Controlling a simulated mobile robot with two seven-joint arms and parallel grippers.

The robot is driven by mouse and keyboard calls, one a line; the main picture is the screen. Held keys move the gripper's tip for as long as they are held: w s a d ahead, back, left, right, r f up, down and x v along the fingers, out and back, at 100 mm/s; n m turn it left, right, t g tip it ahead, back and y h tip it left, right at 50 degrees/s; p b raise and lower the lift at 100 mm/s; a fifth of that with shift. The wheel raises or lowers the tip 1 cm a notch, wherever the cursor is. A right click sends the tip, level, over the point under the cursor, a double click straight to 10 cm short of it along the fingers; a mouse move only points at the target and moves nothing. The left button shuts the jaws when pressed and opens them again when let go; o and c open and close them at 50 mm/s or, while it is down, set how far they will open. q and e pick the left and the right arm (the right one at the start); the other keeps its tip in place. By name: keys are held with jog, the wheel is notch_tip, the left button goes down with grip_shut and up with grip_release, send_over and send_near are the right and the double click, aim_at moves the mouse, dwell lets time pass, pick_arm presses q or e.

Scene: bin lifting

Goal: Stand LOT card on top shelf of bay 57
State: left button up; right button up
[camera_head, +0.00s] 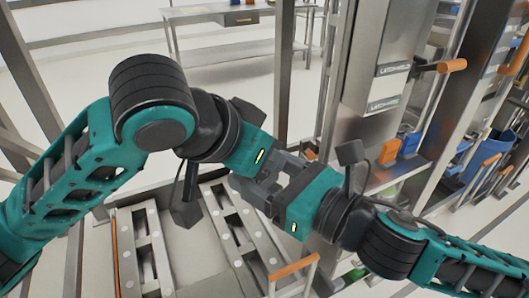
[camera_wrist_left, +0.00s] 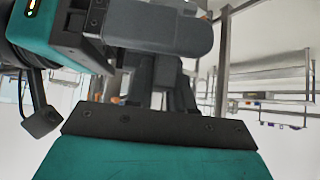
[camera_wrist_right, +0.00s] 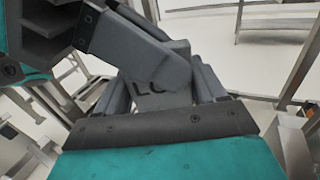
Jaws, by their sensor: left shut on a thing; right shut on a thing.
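My left gripper (camera_head: 262,187) and my right gripper (camera_head: 290,182) meet in the middle of the head view, fingers crossing close together. In the right wrist view a grey card (camera_wrist_right: 158,92) with the letters "LO" shows between the right gripper's fingers (camera_wrist_right: 165,85); the rest of its lettering is hidden. Both grippers are shut on this LOT card. In the left wrist view the left gripper's fingers (camera_wrist_left: 155,85) are dark and the card cannot be made out. I cannot read a bay number 57 in any view.
A metal cabinet (camera_head: 372,70) with "LATCH-WELD" labels stands right of centre. Right of it, a shelf (camera_head: 400,175) holds a blue bin (camera_head: 409,144) and an orange bin (camera_head: 388,151). A steel table (camera_head: 205,14) stands at the back. A rack with an orange handle (camera_head: 292,267) lies below my grippers.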

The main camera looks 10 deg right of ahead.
pick_arm(q)
grip_shut()
pick_arm(e)
jog(key=o, duration=1.2)
jog(key=shift+c, duration=0.2)
jog(key=d+f+m+h, duration=0.3)
jog(key=f+m+h, duration=0.1)
jog(key=f+m, duration=1.5)
pick_arm(q)
jog(key=w+a+f+n+t+y, duration=0.1)
jog(key=a+f+n+y, duration=0.2)
jog(key=a, duration=0.9)
jog(key=a+f+n+t+y, duration=0.2)
jog(key=a+f+n, duration=0.5)
jog(key=a, duration=0.6)
notch_tip(320, 180, down, 2)
jog(key=shift+w+a+f+y, duration=0.2)
jog(key=shift+w+y, duration=0.2)
jog(key=shift+y, duration=0.5)
pick_arm(e)
jog(key=s+d+f+m+g+h, duration=0.1)
jog(key=s+d+f+m, duration=0.3)
jog(key=m, duration=0.7)
jog(key=s+d+f+m+g+h, duration=0.2)
jog(key=s+d+f+m+h, duration=0.2)
jog(key=f+m, duration=0.5)
jog(key=shift+s+d+m+h, duration=0.3)
jog(key=shift+s+d+m, duration=0.05)
jog(key=shift+m, duration=0.85)
